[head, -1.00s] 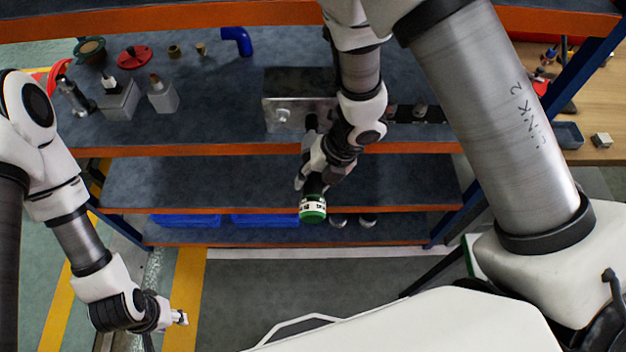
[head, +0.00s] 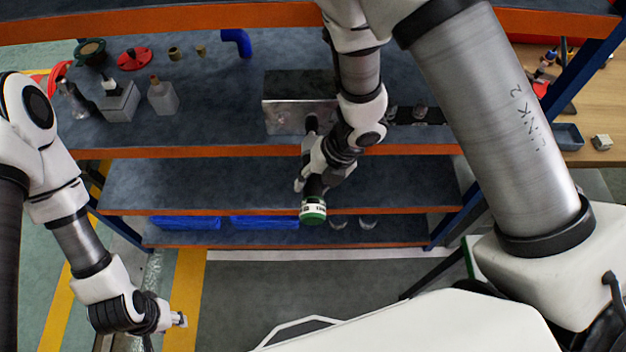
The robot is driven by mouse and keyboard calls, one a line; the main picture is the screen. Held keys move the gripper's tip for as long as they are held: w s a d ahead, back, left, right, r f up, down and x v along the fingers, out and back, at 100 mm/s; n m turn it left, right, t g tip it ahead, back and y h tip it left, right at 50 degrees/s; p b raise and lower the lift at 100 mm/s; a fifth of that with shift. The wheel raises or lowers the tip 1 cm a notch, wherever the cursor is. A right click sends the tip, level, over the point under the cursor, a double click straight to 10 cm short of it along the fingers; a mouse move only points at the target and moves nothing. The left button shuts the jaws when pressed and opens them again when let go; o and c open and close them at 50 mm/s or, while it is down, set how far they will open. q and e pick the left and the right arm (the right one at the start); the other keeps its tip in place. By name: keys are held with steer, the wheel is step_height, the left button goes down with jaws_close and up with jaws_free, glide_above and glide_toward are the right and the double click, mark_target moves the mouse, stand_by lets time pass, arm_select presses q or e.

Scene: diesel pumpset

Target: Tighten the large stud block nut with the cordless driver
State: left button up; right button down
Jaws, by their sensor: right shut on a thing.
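The cordless driver (head: 313,209) is black with a green and white end, which hangs in front of the shelf edge. My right gripper (head: 304,181) is shut on the driver. The driver's dark nose (head: 311,123) overlaps the front face of a metal block (head: 285,119) on the top shelf. I cannot tell whether the nose touches the block, and I cannot make out a nut on its face now. My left gripper (head: 180,320) is low at the left, over the floor and away from the shelves; its fingers are too small to judge.
Two grey blocks with upright fittings (head: 121,103) (head: 162,97), a red flanged part (head: 134,59) and a blue elbow pipe (head: 238,41) stand on the top shelf. Blue bins (head: 264,222) sit on the bottom shelf. A wooden bench (head: 590,150) is at the right.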

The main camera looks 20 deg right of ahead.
steer(key=shift+w+d+r+p, duration=0.15)
steer(key=shift+w+p, duration=0.2)
steer(key=shift+w, duration=0.25)
stand_by(2.0)
